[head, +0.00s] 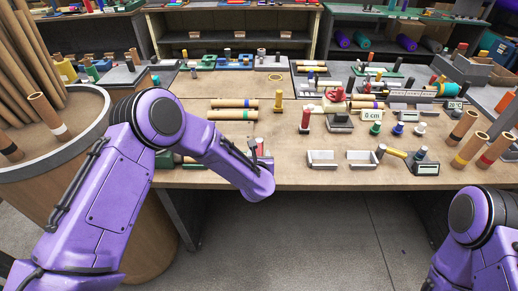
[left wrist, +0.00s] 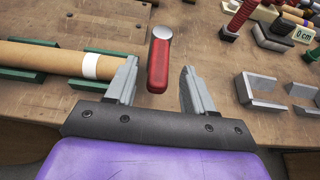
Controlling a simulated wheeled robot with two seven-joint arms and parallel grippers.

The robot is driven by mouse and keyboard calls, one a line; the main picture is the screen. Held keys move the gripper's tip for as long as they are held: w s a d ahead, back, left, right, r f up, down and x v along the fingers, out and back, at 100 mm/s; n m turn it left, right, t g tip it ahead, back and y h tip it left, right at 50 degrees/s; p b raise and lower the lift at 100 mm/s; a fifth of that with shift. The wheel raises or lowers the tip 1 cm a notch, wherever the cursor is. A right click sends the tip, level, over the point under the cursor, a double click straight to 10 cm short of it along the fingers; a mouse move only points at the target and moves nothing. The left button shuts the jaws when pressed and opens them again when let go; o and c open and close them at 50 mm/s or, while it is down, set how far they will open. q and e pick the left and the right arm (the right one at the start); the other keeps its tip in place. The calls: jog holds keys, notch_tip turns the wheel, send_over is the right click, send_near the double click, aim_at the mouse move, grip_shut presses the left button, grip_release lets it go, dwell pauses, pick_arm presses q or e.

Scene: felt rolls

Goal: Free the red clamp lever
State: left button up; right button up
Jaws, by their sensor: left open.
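A red lever with a rounded silver end (left wrist: 159,62) shows in the left wrist view, between the two fingers of my left gripper (left wrist: 160,80). The fingers are apart, with a gap on each side of the lever, and do not hold it. In the head view the lever (head: 260,146) is a small red piece near the table's front edge, partly hidden by my left gripper (head: 258,157). What the lever is fixed to cannot be made out. My right arm shows at the lower right of the head view, but its gripper is out of view.
A cardboard tube with a white band (left wrist: 40,58) lies on green cradles left of the lever. Two grey brackets (head: 322,158) and a red threaded post (head: 305,118) stand to the right. More tubes (head: 232,115) lie behind. The bench front edge is close.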

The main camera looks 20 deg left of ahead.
aim_at(258, 152)
pick_arm(q)
jog(key=shift+p+x, duration=0.3)
jog(key=shift+x, duration=1.7)
grip_shut()
jog(key=shift+a+f, duration=0.1)
